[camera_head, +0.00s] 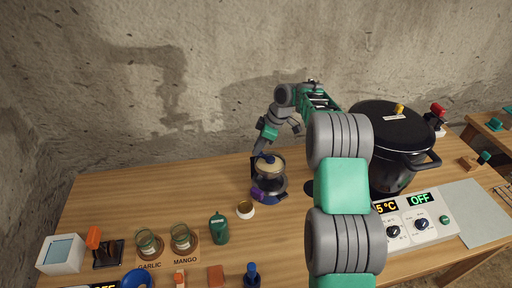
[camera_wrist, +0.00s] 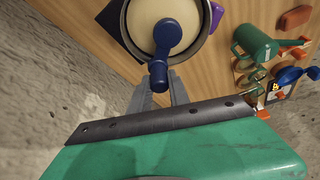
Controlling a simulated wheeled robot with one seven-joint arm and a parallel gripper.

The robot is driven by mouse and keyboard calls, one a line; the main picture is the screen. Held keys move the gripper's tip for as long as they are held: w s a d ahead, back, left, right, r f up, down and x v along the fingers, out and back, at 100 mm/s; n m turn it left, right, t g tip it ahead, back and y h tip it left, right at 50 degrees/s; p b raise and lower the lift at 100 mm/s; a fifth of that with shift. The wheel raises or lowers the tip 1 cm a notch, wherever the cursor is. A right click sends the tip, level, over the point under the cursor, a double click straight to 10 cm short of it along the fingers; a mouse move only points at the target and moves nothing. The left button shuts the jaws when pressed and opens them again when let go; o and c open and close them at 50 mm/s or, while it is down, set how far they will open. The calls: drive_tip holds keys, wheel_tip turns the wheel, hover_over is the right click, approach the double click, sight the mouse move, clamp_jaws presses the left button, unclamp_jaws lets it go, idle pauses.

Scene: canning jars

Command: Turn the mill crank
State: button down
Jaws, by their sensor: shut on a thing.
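The mill (camera_head: 268,178) stands on the wooden table, a dark round body with a pale top and a blue crank (camera_head: 266,158). In the wrist view the mill's pale round top (camera_wrist: 150,20) fills the upper middle, and the blue crank (camera_wrist: 168,35) lies across it with its knob end toward me. My gripper (camera_wrist: 160,88) is shut on the crank's knob, with the grey fingers at its near end. In the head view my gripper (camera_head: 262,152) reaches down onto the mill from above. The fingertips are partly hidden by the knob.
A large black pot (camera_head: 385,140) stands right of the mill, near a white control panel (camera_head: 425,218) showing OFF. A small white cup (camera_head: 245,209), a green jug (camera_head: 219,228) and two glass jars (camera_head: 148,243) stand to the left. A rough wall is behind.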

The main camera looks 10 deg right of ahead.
drive_tip(key=shift+w+d+m+b, duration=0.2)
drive_tip(key=shift+m+b, duration=0.1)
drive_tip(key=shift+b, duration=0.15)
